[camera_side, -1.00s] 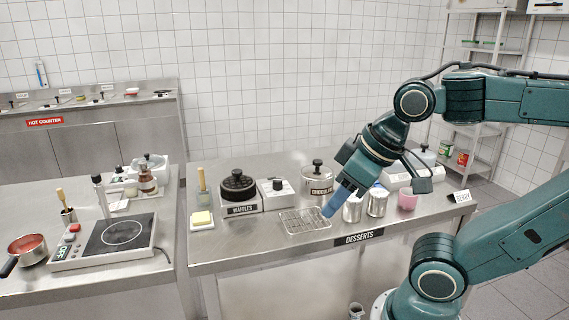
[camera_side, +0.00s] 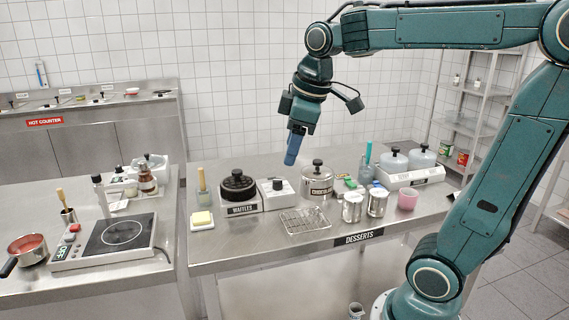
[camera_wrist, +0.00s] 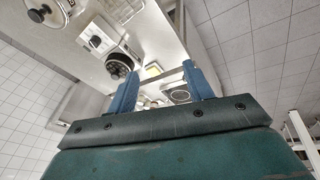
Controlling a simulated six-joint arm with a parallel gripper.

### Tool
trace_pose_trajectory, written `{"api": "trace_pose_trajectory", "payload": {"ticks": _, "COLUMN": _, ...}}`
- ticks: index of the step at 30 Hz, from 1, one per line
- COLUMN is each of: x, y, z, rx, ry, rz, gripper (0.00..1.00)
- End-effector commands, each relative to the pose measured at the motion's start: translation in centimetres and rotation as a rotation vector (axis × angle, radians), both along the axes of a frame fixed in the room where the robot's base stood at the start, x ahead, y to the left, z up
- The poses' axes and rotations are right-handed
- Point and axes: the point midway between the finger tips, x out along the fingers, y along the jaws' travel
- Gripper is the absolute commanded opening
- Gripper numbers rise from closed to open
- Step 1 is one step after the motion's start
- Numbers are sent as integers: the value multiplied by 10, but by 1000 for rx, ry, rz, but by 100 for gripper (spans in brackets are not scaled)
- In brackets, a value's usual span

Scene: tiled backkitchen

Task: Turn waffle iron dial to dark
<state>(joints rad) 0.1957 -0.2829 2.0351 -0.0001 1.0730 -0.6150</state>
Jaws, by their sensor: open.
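The waffle iron (camera_side: 238,187) is a round black unit with a knob on its lid, on a pale base marked WAFFLES. It also shows in the wrist view (camera_wrist: 119,66). Beside it on the right is a pale box with a dark dial (camera_side: 278,185) on top; the dial also shows in the wrist view (camera_wrist: 95,41). The dial's setting is too small to read. My gripper (camera_side: 290,162) points down in the air, above and slightly right of the dial box, touching nothing. In the wrist view its blue fingers (camera_wrist: 162,68) are apart and empty.
A chocolate pot (camera_side: 317,180) stands close to the right of the dial box. A wire rack (camera_side: 305,222) lies in front. Two cans (camera_side: 352,207) and a pink cup (camera_side: 408,199) are further right. A butter dish (camera_side: 202,220) is at the left.

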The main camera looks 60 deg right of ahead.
Motion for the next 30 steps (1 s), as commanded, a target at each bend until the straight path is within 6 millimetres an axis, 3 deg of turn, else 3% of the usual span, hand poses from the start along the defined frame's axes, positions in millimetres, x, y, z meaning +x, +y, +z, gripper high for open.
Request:
{"api": "trace_pose_trajectory", "payload": {"ticks": 14, "x": 87, "y": -80, "z": -5, "rx": -73, "ry": 160, "rz": 299, "gripper": 51}}
{"api": "trace_pose_trajectory", "payload": {"ticks": 24, "x": 133, "y": -150, "z": -34, "rx": -80, "ry": 254, "rz": 525, "gripper": 51}}
{"api": "trace_pose_trajectory", "payload": {"ticks": 30, "x": 150, "y": -190, "z": -57, "rx": -70, "ry": 295, "rz": 653, "gripper": 51}}
